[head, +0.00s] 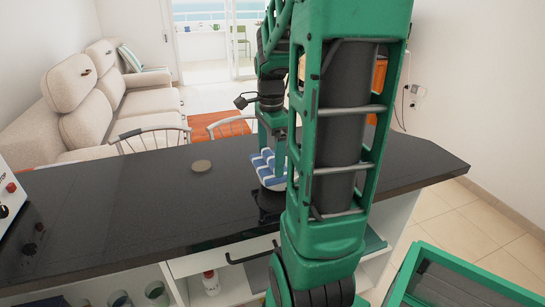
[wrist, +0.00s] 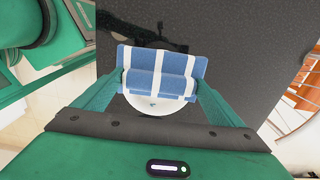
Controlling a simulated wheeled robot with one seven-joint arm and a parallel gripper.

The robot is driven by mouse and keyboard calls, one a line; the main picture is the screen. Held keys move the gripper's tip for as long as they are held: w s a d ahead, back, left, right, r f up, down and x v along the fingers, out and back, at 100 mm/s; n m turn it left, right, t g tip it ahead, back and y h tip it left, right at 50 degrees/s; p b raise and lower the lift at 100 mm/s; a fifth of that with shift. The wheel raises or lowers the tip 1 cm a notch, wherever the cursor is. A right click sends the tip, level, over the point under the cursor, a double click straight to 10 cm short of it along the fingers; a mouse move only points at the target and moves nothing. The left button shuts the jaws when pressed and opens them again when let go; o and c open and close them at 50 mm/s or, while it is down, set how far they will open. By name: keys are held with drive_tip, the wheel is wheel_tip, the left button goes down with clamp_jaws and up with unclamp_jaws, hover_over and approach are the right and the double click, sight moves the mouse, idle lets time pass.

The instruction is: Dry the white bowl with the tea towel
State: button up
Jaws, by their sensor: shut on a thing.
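The blue and white striped tea towel (wrist: 184,65) is held between the two fingers of my gripper (wrist: 160,88), which is shut on it. The white bowl (wrist: 152,106) shows just below the towel in the wrist view, with the towel covering its upper part. Whether the cloth touches the bowl's inside I cannot tell. In the head view the towel (head: 263,160) is over the dark counter (head: 110,205), with a pale edge of the bowl beneath it. My arm hides the right side of both, and most of my gripper, there.
A white appliance (head: 10,195) stands at the far left. Chairs (head: 150,138) stand behind the counter, shelves with a bottle (head: 211,281) below it. The counter's middle left is clear.

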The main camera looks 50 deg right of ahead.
drive_tip(key=shift+w, duration=0.15)
drive_tip(key=shift+s+d, duration=1.55)
drive_tip(key=shift+d, duration=1)
drive_tip(key=shift+w+a, duration=0.3)
drive_tip(key=shift+w, duration=0.75)
drive_tip(key=shift+w+a, duration=0.25)
drive_tip(key=shift+w, duration=0.75)
drive_tip(key=shift+s+a, duration=0.5)
drive_tip(key=shift+s, duration=0.35)
drive_tip(key=shift+s+a, duration=0.55)
drive_tip(key=shift+s, duration=0.3)
drive_tip(key=shift+s+a, duration=0.5)
drive_tip(key=shift+s, duration=0.35)
drive_tip(key=shift+w, duration=0.1)
drive_tip(key=shift+w+a, duration=0.25)
drive_tip(key=shift+w, duration=0.75)
drive_tip(key=shift+w+a, duration=0.25)
drive_tip(key=shift+w, duration=0.7)
drive_tip(key=s+d+r, duration=0.3)
drive_tip(key=d, duration=0.2)
